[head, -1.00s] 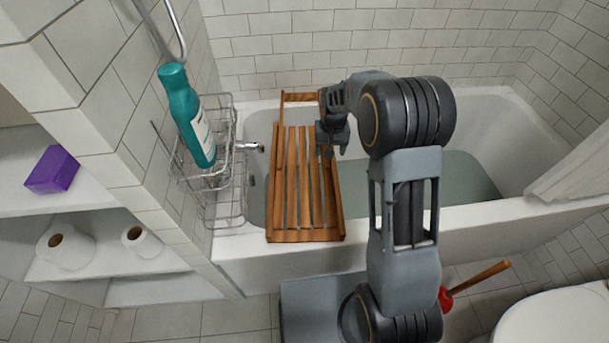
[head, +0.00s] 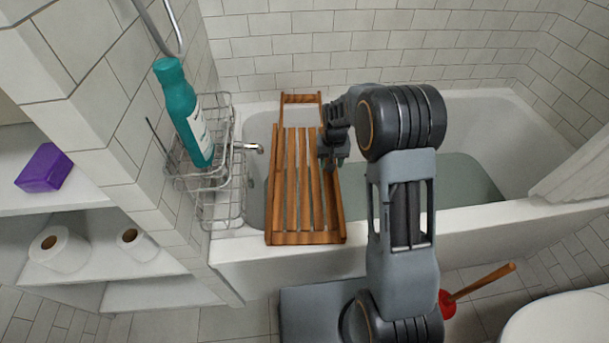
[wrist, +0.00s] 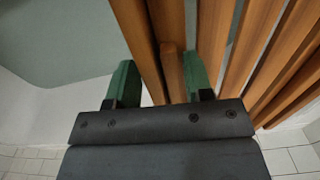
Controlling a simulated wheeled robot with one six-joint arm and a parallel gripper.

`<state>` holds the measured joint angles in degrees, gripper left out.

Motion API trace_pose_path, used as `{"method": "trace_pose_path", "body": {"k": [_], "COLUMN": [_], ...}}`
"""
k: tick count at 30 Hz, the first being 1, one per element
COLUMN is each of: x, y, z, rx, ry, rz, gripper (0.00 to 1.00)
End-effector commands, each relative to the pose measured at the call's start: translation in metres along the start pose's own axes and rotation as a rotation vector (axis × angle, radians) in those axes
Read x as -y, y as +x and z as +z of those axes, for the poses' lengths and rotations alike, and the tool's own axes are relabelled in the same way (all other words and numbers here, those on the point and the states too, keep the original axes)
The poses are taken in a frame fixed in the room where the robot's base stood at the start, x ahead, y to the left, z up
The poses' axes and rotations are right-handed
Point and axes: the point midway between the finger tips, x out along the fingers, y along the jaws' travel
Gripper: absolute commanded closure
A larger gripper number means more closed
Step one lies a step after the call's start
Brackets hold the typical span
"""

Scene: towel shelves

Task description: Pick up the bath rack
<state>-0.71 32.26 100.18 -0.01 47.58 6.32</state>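The bath rack (head: 305,237) is a brown wooden slatted tray lying across the bathtub, from the near rim to the far rim. My gripper (head: 334,160) is at its right side rail, around the middle of the rack's length. In the wrist view, my gripper's (wrist: 160,80) two green fingers are spread apart, with the rack's wooden side rail (wrist: 142,45) and a short wooden piece between them. The right finger is close against the wood. The fingertips are partly hidden in the head view.
The bathtub (head: 480,215) holds water. A wire caddy (head: 222,200) with a teal bottle (head: 180,105) hangs to the rack's left, near a tap (head: 250,147). Shelves at far left hold a purple box (head: 43,168) and toilet rolls (head: 60,248). A red plunger (head: 447,304) stands near the toilet (head: 560,320).

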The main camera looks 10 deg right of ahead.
Motion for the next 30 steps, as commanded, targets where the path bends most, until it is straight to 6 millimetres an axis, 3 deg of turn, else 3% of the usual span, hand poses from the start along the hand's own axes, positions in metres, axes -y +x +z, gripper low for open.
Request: {"method": "trace_pose_path", "body": {"k": [13,23,30], "x": [0.0,0.0,0.0], "y": [0.0,-0.005,-0.03], "z": [0.0,-0.001,-0.001], "rx": [-0.001,-0.004,-0.006], "ry": [0.0,0.001,0.001], "rz": [0.0,-0.001,-0.001], "gripper": [0.96,0.96,0.96]}}
